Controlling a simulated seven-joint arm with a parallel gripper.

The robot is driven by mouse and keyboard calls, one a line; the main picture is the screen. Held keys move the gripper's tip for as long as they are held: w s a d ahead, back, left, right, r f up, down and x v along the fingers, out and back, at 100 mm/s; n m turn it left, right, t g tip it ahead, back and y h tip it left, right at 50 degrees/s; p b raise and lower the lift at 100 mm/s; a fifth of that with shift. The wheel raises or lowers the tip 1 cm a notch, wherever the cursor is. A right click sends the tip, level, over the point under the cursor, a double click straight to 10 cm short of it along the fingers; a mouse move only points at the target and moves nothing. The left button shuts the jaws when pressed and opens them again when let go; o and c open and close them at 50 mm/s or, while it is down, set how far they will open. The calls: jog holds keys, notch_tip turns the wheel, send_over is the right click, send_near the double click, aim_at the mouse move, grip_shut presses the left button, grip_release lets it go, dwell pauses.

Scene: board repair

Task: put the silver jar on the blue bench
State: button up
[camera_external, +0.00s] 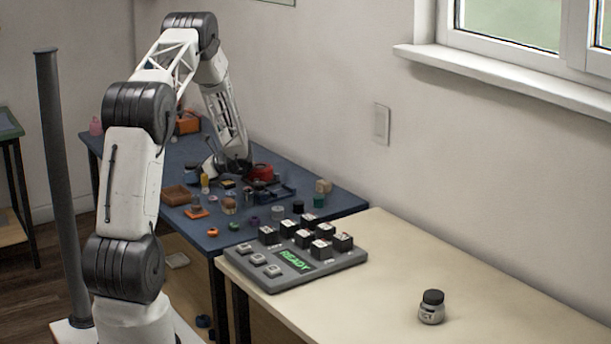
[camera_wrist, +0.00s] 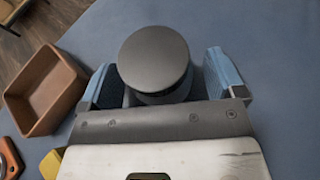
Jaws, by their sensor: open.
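A small jar (camera_external: 431,311) with a pale silvery body, a dark lid and a label stands upright on the cream table at the lower right. My gripper (camera_wrist: 160,76) is low over the blue bench (camera_external: 340,197), far from that jar. In the wrist view its fingers are apart, with a round dark-lidded container (camera_wrist: 153,58) between them. A gap shows between the lid and the right finger. The container's body is mostly hidden under its lid, so I cannot tell its colour. The blue bench also fills most of the wrist view (camera_wrist: 270,60).
A brown open box (camera_wrist: 40,95) lies left of my gripper. Several small objects crowd the bench, including a red item (camera_external: 262,172). A grey keypad panel (camera_external: 290,262) showing READY lies on the cream table (camera_external: 480,285). The bench's right end is fairly clear.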

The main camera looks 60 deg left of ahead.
jog(key=v, duration=1.1)
jog(key=shift+r, duration=0.15)
dwell(0.7)
jog(key=shift+w+d+r, duration=0.15)
jog(key=shift+d+r, duration=0.25)
jog(key=s+d+r+n+t+h, duration=0.1)
jog(key=s+d+r+n+t, duration=0.1)
jog(key=d+r, duration=0.8)
jog(key=s+d+r+n+t+h, duration=0.15)
jog(key=d+r, duration=0.45)
jog(key=d, duration=0.7)
jog(key=s+d+r+n+t+h, duration=0.1)
jog(key=s+d+r+t+h, duration=0.15)
jog(key=d+r, duration=0.8)
jog(key=s+d+r+n+t+h, duration=0.1)
jog(key=s+d+n+t+h, duration=0.1)
jog(key=s+d, duration=1)
jog(key=s+d+r+n+t+h, duration=0.2)
jog(key=s+d+t, duration=0.2)
jog(key=s+d, duration=0.8)
jog(key=shift+s+d+r+h, duration=0.25)
jog(key=shift+d+h, duration=0.15)
jog(key=shift+d, duration=2.8)
